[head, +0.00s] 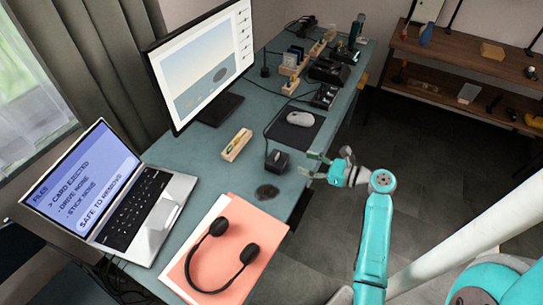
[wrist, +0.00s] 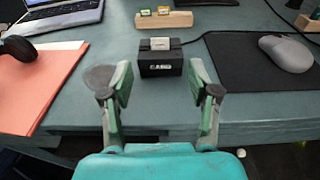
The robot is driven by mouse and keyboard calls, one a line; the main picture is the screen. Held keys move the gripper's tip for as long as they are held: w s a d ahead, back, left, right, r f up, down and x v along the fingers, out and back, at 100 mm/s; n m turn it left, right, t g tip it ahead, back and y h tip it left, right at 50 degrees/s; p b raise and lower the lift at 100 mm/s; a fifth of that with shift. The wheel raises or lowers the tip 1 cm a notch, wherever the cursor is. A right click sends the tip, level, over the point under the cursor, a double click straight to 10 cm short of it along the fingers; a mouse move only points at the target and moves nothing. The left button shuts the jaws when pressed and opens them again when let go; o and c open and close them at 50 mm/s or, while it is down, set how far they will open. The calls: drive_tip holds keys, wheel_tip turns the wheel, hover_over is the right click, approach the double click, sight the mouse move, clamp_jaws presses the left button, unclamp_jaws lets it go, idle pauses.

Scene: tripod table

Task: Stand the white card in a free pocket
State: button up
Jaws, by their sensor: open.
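A pale card (wrist: 160,44), which looks like the white card, sticks up from the top of a black card reader (wrist: 160,67) near the table's front edge. The reader also shows in the head view (head: 277,161). Behind it lies a wooden block (wrist: 180,20) with pockets, also in the head view (head: 231,153). A green card (wrist: 145,12) and a yellowish card (wrist: 164,11) stand in its left and middle parts; its right part looks empty. My gripper (wrist: 160,70) is open and empty, pointing at the reader from the front. It also shows in the head view (head: 315,166).
A mouse (head: 301,119) lies on a dark mat right of the reader. Headphones (head: 211,258) rest on coral paper at the left. The laptop (head: 122,190) reads "CARD EJECTED" and "SAFE TO REMOVE". A cable runs behind the reader.

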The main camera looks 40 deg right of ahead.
sight(278, 156)
drive_tip(key=x, duration=0.9)
drive_tip(key=shift+w+a+f, duration=0.1)
drive_tip(key=shift+f, duration=0.15)
drive_tip(key=c, duration=0.8)
